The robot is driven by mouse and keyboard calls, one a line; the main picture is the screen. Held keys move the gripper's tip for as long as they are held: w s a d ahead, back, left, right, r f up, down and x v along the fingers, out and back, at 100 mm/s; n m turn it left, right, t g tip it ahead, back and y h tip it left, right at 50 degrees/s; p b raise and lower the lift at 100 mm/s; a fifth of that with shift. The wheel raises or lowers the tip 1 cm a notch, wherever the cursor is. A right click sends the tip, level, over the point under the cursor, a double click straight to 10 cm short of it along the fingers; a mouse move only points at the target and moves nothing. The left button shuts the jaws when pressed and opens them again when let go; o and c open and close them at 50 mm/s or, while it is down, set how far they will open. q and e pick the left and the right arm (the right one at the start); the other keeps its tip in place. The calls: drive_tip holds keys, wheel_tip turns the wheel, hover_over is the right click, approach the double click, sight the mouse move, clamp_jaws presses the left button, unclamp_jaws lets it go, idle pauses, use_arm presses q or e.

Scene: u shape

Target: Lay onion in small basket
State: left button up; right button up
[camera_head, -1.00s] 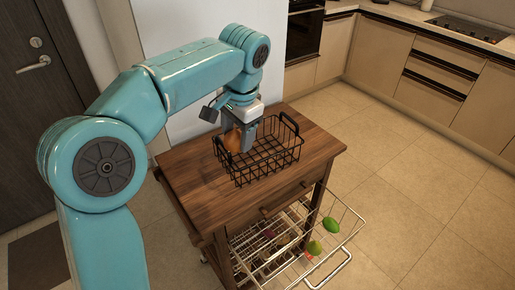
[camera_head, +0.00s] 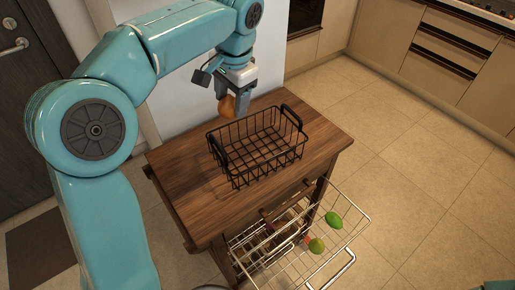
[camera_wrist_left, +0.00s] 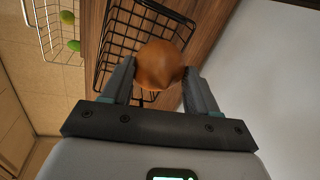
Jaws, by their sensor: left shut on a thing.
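The brown-orange onion (camera_head: 227,106) is held between the fingers of my left gripper (camera_head: 232,98), which is shut on it. In the head view they are above the back edge of the small black wire basket (camera_head: 262,158), at its far side. The basket stands upright on the wooden cart top and looks empty. In the left wrist view the onion (camera_wrist_left: 160,65) sits between both fingertips, with the basket (camera_wrist_left: 112,50) partly hidden behind it. My right gripper does not show.
The wooden cart top (camera_head: 185,185) has bare room left of the basket. Below, a pulled-out wire drawer (camera_head: 352,222) holds green produce (camera_head: 333,219). A white wall (camera_head: 205,100) stands close behind the cart. Kitchen cabinets line the back right.

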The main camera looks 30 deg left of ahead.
use_arm(q)
drive_tip(key=shift+w+a, duration=0.1)
drive_tip(key=shift+a, duration=0.25)
drive_tip(key=shift+f, duration=0.2)
wheel_tip(320, 180, down, 20)
drive_tip(key=shift+w+d+r+b, duration=0.1)
drive_tip(key=shift+r+b, duration=0.05)
drive_tip(key=shift+b, duration=0.65)
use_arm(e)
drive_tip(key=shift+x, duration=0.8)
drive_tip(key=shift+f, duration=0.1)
use_arm(q)
drive_tip(key=o, duration=1.1)
